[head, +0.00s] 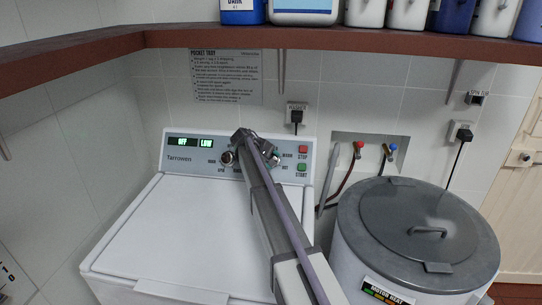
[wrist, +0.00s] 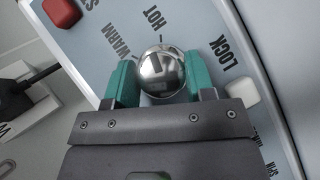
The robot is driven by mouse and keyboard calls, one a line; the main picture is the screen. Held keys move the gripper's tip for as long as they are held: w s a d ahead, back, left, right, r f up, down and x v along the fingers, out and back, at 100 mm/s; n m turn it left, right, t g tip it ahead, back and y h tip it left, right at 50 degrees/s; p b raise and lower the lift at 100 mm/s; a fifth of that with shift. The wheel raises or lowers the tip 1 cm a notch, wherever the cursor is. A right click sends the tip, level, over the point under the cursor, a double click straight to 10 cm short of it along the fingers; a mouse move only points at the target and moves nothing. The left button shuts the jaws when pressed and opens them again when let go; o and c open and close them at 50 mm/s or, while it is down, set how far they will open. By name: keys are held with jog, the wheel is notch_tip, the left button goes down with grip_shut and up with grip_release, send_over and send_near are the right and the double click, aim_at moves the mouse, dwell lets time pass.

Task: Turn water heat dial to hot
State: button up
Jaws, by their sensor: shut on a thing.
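The water heat dial (wrist: 161,72) is a shiny round metal knob in the wrist view. The teal fingers of my gripper (wrist: 162,84) are on either side of it and closed on it. The words WARM and HOT are on the panel beyond the knob. A thin dark mark on the panel is between the knob and HOT; I cannot tell a pointer on the knob itself. In the head view my gripper (head: 262,150) is at the washer's control panel (head: 198,146), and it and my arm largely hide the dial. The panel's displays read OFF and LOW.
Another knob (head: 227,158) is left of my gripper. A red STOP button (head: 303,149) and green START button (head: 301,167) are to its right. A white button (wrist: 243,92) by LOCK is close to the fingers. A shelf (head: 380,41) overhangs; a grey-lidded drum (head: 385,225) stands right.

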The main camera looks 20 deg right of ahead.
jog(key=shift+m+y+p, duration=0.75)
jog(key=shift+m+y, duration=0.25)
jog(key=shift+m, duration=0.3)
jog(key=o, duration=0.9)
jog(key=p+v, duration=0.9)
jog(key=v, duration=0.1)
jog(key=shift+a+r, duration=0.15)
jog(key=shift+r, duration=0.2)
